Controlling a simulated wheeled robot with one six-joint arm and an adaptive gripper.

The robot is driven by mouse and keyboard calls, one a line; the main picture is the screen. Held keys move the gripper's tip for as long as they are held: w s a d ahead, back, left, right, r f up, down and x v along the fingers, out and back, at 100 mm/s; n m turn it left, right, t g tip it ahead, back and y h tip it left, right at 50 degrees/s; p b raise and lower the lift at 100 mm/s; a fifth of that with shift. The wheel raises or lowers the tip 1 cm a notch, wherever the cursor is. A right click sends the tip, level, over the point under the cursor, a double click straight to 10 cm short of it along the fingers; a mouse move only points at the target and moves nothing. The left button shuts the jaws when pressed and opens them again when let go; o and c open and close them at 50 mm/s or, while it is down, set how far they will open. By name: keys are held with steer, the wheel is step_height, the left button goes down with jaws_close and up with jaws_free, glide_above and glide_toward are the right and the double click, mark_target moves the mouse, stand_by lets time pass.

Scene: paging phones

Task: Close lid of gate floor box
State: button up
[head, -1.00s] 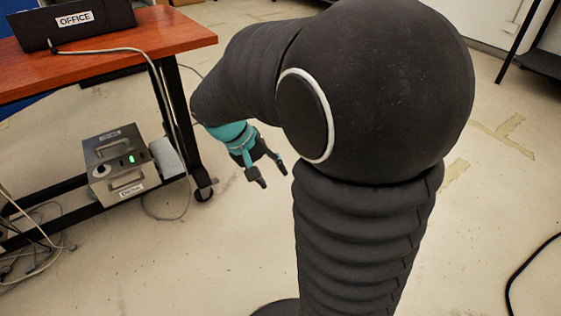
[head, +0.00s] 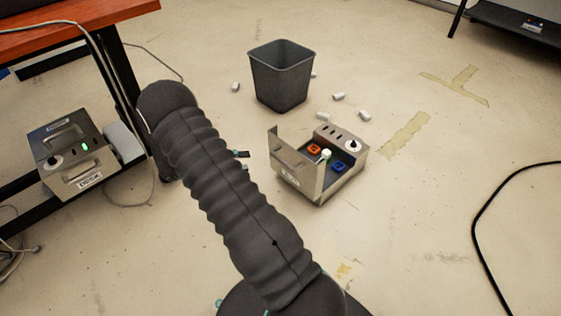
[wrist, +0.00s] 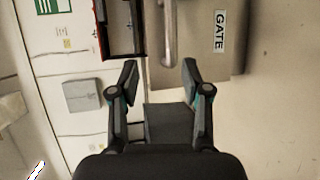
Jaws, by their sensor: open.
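The metal floor box (head: 346,182) stands on the floor right of my arm in the head view. Its top is open, and an orange block and a blue block show inside. A thin metal panel (head: 279,147) stands up at its left side; I cannot tell for sure whether this is the lid. In the wrist view a grey metal panel (wrist: 235,62) with a GATE label and a bar handle lies beyond my fingertips. My gripper (wrist: 159,76) is open with nothing between its fingers.
A dark waste bin (head: 281,82) stands behind the box, with several small white pieces around it. The DESK box (head: 70,157) sits on the left table's lower bar. A black cable (head: 478,222) curves over the floor at right. Floor right of the box is clear.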

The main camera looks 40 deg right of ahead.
mark_target(280, 159)
steer(key=shift+h, duration=0.5)
steer(key=f+x, duration=0.1)
steer(key=x, duration=0.3)
steer(key=f+x, duration=0.1)
steer(key=x, duration=0.4)
steer(key=w+f+x, duration=0.1)
steer(key=x, duration=0.4)
steer(key=shift+s+d+f, duration=0.1)
steer(key=shift+s+d, duration=0.05)
jaws_close()
